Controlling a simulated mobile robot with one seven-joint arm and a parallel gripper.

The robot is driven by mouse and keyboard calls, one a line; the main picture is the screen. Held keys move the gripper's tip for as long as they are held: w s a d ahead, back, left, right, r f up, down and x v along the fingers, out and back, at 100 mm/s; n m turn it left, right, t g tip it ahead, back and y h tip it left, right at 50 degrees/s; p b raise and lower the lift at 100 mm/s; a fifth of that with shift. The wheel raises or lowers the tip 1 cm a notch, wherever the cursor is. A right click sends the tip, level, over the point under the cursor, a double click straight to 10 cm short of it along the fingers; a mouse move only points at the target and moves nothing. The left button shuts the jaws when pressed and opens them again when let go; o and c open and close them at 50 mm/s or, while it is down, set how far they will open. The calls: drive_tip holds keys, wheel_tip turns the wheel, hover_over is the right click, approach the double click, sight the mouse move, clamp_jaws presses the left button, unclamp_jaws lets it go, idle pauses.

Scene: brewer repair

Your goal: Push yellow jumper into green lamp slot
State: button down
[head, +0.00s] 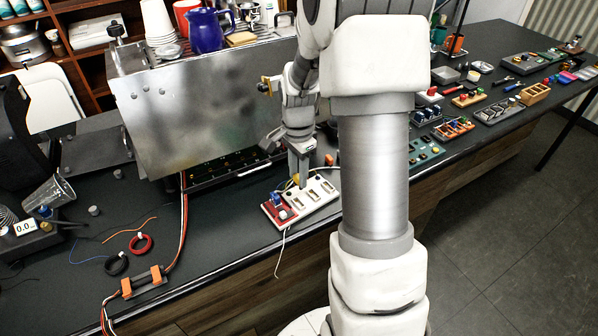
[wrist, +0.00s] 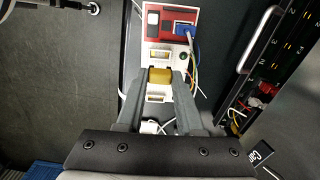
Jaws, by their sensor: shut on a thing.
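The yellow jumper (wrist: 160,75) is a small block between my fingertips in the wrist view. My gripper (wrist: 160,78) is shut on it and points down over the white part of the board (head: 318,190). In the wrist view the jumper lies between two slots in the white board. The upper slot (wrist: 158,54) is beside a small green lamp (wrist: 183,56). The lower slot (wrist: 156,93) shows between my fingers. Whether the jumper touches the board or sits above it, I cannot tell. In the head view my gripper (head: 298,180) partly covers the board.
A red module (wrist: 157,22) with a blue plug (wrist: 182,31) and wires is at the board's end. A steel brewer (head: 200,105) stands behind. Cables and an orange connector (head: 143,282) lie to the left. The counter front edge is close to the board.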

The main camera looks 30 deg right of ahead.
drive_tip(key=shift+f+b, duration=1.85)
drive_tip(key=shift+f, duration=1.05)
drive_tip(key=shift+f+b, duration=0.75)
drive_tip(key=shift+b, duration=0.1)
drive_tip(key=shift+c, duration=2.3)
unclamp_jaws()
drive_tip(key=shift+r, duration=0.1)
wheel_tip(320, 180, up, 17)
drive_tip(key=p, duration=0.1)
drive_tip(key=shift+r, duration=0.15)
